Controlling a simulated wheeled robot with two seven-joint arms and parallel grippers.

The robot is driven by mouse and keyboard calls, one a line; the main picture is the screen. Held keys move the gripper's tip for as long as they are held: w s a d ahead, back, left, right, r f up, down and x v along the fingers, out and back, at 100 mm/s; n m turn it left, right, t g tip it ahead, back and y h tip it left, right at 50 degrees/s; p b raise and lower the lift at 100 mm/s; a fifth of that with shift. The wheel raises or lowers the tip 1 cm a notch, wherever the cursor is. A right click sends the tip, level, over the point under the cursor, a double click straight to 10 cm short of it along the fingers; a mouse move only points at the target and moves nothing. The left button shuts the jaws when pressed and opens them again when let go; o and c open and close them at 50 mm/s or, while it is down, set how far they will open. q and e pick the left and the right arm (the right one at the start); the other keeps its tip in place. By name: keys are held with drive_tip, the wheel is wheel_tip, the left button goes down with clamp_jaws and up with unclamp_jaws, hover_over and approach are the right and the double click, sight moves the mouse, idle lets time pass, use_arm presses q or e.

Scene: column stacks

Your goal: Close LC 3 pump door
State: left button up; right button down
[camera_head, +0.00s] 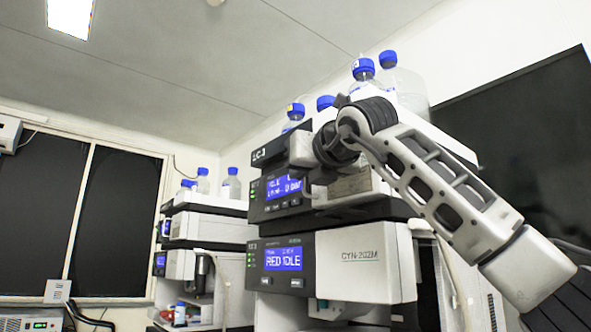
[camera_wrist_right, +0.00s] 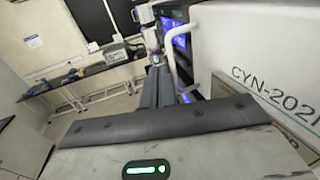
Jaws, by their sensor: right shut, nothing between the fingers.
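The stack labelled LC-3 (camera_head: 259,154) stands in the centre of the head view. Its upper module has a blue display (camera_head: 283,187), and its right part is largely hidden by my right arm. The lower module has a blue display reading RED IDLE (camera_head: 283,259) and a white front panel marked CYN-202M (camera_head: 365,262). This lettering (camera_wrist_right: 275,92) also shows at the right of the wrist view. My right gripper (camera_head: 318,178) is shut and empty in front of the upper module. I cannot tell whether it touches it, or how far the pump door stands open. My left gripper is not in view.
Blue-capped bottles (camera_head: 363,70) stand on top of the stack. A second stack (camera_head: 205,224) with bottles stands to the left. A pale curved bar or tube (camera_wrist_right: 173,62) shows in the wrist view. A dark panel (camera_head: 520,140) is at the right.

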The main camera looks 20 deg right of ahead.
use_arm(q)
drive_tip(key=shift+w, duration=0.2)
use_arm(e)
drive_tip(key=shift+w+d, duration=0.2)
drive_tip(key=shift+w, duration=0.05)
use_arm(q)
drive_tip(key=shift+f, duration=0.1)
use_arm(e)
drive_tip(key=shift+s, duration=0.1)
